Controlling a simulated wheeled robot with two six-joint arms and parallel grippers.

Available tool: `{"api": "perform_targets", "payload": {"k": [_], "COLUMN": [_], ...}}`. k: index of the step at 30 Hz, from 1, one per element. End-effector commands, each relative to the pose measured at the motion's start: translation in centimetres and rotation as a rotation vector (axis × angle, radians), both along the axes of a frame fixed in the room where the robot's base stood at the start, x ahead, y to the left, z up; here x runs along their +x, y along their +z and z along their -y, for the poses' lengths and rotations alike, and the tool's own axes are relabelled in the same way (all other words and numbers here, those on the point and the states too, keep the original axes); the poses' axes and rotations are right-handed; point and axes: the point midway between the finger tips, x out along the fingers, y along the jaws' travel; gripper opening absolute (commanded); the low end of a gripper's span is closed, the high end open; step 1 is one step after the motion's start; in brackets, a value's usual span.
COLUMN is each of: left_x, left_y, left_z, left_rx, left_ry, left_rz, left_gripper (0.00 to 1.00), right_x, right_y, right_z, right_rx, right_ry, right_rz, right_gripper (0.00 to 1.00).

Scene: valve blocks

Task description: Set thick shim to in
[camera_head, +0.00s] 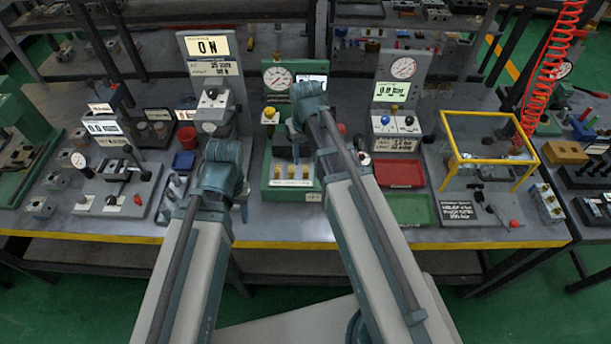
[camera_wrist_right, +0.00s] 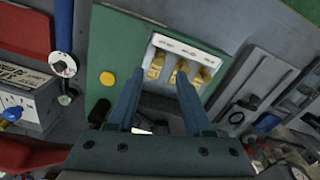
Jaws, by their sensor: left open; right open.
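The green fixture (camera_head: 270,200) stands mid-bench with a round gauge on top. A white label strip (camera_head: 291,184) runs along its lower front with several small brass tabs (camera_head: 291,171) above it. In the right wrist view, three brass tabs (camera_wrist_right: 180,73) stand beside the white label plate (camera_wrist_right: 190,48). The labels are too small to read, so I cannot tell which tab is the thick shim. My right gripper (camera_wrist_right: 159,74) is open and empty, its fingertips just short of the tabs. My left gripper (camera_head: 242,204) is open, left of the fixture, mostly hidden by its wrist.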

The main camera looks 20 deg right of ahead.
Motion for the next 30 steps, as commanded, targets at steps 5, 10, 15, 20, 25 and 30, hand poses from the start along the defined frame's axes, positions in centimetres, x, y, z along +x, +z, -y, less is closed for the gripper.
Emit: {"api": "perform_targets", "payload": {"k": [5,10,15,20,25,30], "left_x": [0.0,0.0,0.0,0.0,0.0,0.0], "left_y": [-3.4,-5.5,-6.5,-6.4,-6.4,-6.4], "left_z": [0.0,0.0,0.0,0.0,0.0,0.0], "left_rx": [0.0,0.0,0.0,0.0,0.0,0.0], "left_ry": [0.001,0.001,0.001,0.001,0.001,0.001], "left_rz": [0.0,0.0,0.0,0.0,0.0,0.0], "left_gripper": [0.5,0.5,0.5,0.5,0.5,0.5], "right_x": [0.0,0.0,0.0,0.0,0.0,0.0], "right_y": [-3.4,-5.5,-6.5,-6.4,-6.4,-6.4], "right_z": [0.0,0.0,0.0,0.0,0.0,0.0], "right_rx": [0.0,0.0,0.0,0.0,0.0,0.0], "right_ry": [0.0,0.0,0.0,0.0,0.0,0.0], "right_rz": [0.0,0.0,0.0,0.0,0.0,0.0], "right_gripper": [0.51,0.51,0.51,0.51,0.45,0.14]}}
